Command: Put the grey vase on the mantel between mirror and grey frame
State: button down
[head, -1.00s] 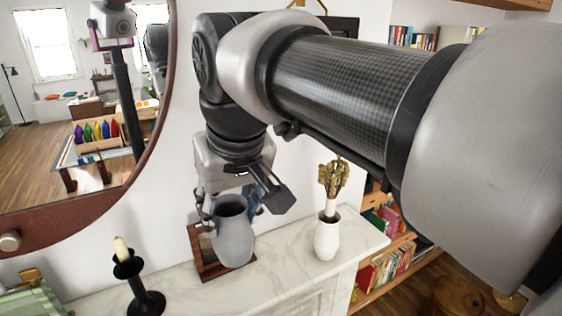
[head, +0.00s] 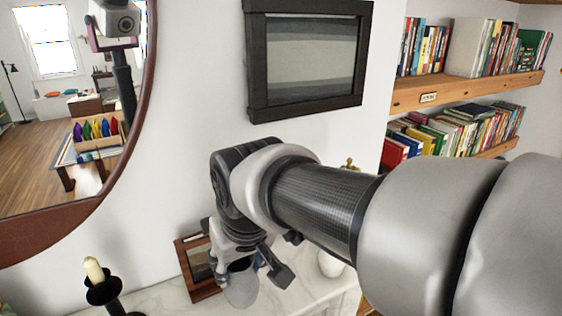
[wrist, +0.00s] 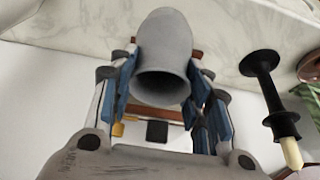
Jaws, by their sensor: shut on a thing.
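The grey vase (head: 241,291) is held upright low over the white marble mantel (head: 168,296); I cannot tell if its base touches. My gripper (head: 238,264) is shut on it. In the wrist view, the vase (wrist: 164,55) is between the blue-padded fingers (wrist: 165,90), its open mouth facing the camera. The round mirror (head: 136,140) with a brown rim hangs on the wall at left. A dark-framed grey picture (head: 255,70) hangs higher on the wall, right of the mirror. My arm hides part of the mantel.
A small brown frame (head: 186,262) leans on the wall just left of the vase. A black candlestick (head: 104,292) with a candle stands further left. A white vase (head: 330,264) stands to the right, partly hidden by my arm. Bookshelves (head: 455,92) are at far right.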

aim_at(241, 281)
jog(key=shift+f+b, duration=0.35)
jog(key=shift+f, duration=2.25)
jog(key=shift+f, duration=0.2)
jog(key=c, duration=0.9)
grip_release()
jog(key=shift+o, duration=0.2)
jog(key=shift+r, duration=0.15)
